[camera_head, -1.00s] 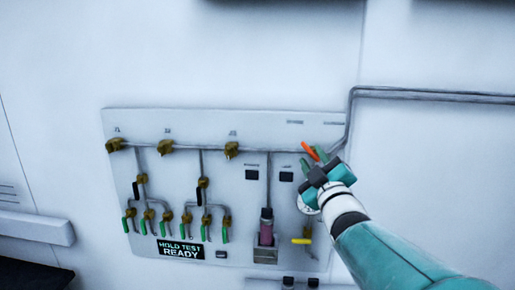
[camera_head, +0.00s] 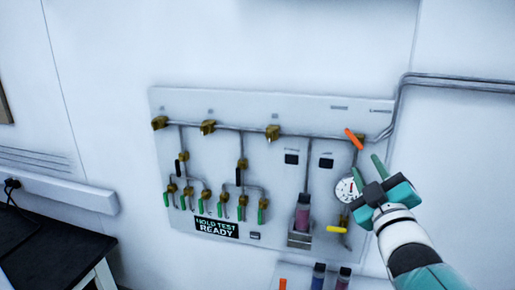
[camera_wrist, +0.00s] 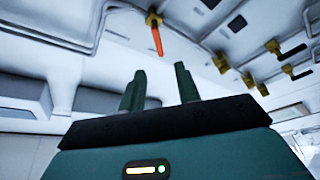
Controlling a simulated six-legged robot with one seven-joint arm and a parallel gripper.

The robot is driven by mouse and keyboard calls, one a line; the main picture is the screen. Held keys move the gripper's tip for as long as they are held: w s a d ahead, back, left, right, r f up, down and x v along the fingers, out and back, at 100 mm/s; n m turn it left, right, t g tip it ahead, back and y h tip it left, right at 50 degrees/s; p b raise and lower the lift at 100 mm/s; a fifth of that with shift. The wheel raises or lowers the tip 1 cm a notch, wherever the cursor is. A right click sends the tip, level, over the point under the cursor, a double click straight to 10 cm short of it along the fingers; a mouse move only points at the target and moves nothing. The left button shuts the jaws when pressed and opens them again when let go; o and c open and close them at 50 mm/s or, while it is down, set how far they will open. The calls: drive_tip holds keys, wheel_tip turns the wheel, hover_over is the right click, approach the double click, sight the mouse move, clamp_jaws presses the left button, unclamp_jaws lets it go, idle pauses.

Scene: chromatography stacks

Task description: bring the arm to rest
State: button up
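My gripper (camera_head: 371,179) is at the right of the head view, in front of the right edge of a white valve panel (camera_head: 270,190). Its two green fingers stand apart with nothing between them. In the wrist view, my gripper (camera_wrist: 160,88) also shows open and empty. A brass valve with an orange handle (camera_head: 354,139) is just above and left of the fingertips. The orange handle also shows in the wrist view (camera_wrist: 157,40), beyond the fingers and apart from them. A round gauge (camera_head: 346,189) sits left of the gripper, close to it in the picture.
The panel carries brass valves with green handles (camera_head: 222,208), a yellow handle (camera_head: 337,229), a vial in a holder (camera_head: 302,215) and a display (camera_head: 216,228) reading "HOLD TEST READY". Capped vials (camera_head: 318,276) stand below. A dark table (camera_head: 50,250) is at lower left. Bare wall (camera_head: 470,150) lies to the right.

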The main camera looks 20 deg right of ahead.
drive_tip(key=w+a+f+m+g+y, duration=0.1)
drive_tip(key=a+f+m+g+y, duration=0.3)
drive_tip(key=a+f+g, duration=0.55)
drive_tip(key=s+a+f+m+g+y, duration=0.1)
drive_tip(key=s+a+f+g, duration=0.1)
drive_tip(key=s+a+f, duration=0.2)
drive_tip(key=s+a+f+m+g+y, duration=0.1)
drive_tip(key=s+a+f+g, duration=0.2)
drive_tip(key=a, duration=0.6)
drive_tip(key=shift+s+a+f, duration=0.3)
drive_tip(key=shift+s+f, duration=0.5)
drive_tip(key=shift+s, duration=0.1)
drive_tip(key=shift+d, duration=0.2)
